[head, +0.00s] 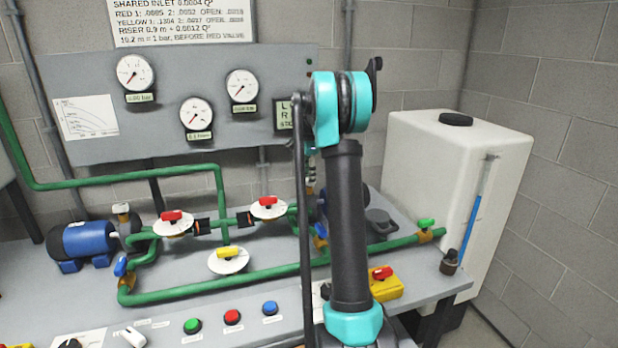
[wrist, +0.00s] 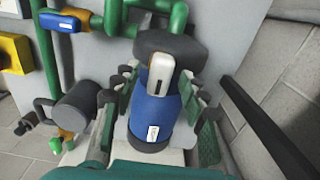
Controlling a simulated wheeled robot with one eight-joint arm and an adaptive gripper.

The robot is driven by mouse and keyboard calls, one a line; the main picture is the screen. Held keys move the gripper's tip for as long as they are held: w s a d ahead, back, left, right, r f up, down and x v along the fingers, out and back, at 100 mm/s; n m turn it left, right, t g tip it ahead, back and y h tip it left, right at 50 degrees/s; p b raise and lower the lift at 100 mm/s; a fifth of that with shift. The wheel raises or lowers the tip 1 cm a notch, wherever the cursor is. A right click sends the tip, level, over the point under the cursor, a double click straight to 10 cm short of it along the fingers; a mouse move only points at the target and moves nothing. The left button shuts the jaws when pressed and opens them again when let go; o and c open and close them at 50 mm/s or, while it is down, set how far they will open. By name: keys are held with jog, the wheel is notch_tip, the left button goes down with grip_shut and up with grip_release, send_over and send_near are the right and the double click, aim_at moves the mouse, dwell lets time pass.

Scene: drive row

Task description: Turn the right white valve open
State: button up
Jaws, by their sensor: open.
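The right white valve handle (wrist: 160,72) shows in the wrist view as a pale, upright-looking lever with a dark slot, in front of a blue pump motor (wrist: 150,118) and a dark grey round part (wrist: 172,44). My gripper (wrist: 160,82) is open, with a finger on either side of the white handle and the blue motor. I cannot tell whether a finger touches the handle. In the head view my arm hides this valve and most of my gripper. Another white-handled valve (head: 122,208) stands by the left blue pump (head: 85,240).
Green pipes (head: 200,290) run along the bench, with red-handled valves (head: 268,205) and a yellow-handled valve (head: 228,253). A blue-handled valve (wrist: 60,22) and a yellow box (wrist: 14,53) are nearby in the wrist view. A white tank (head: 440,180) stands right.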

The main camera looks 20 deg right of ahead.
jog(key=shift+c, duration=0.2)
grip_shut()
jog(key=shift+n, duration=0.3)
jog(key=n, duration=0.3)
jog(key=shift+n, duration=0.4)
jog(key=n, duration=0.4)
jog(key=shift+n, duration=0.3)
jog(key=n, duration=0.4)
jog(key=shift+n, duration=2.4)
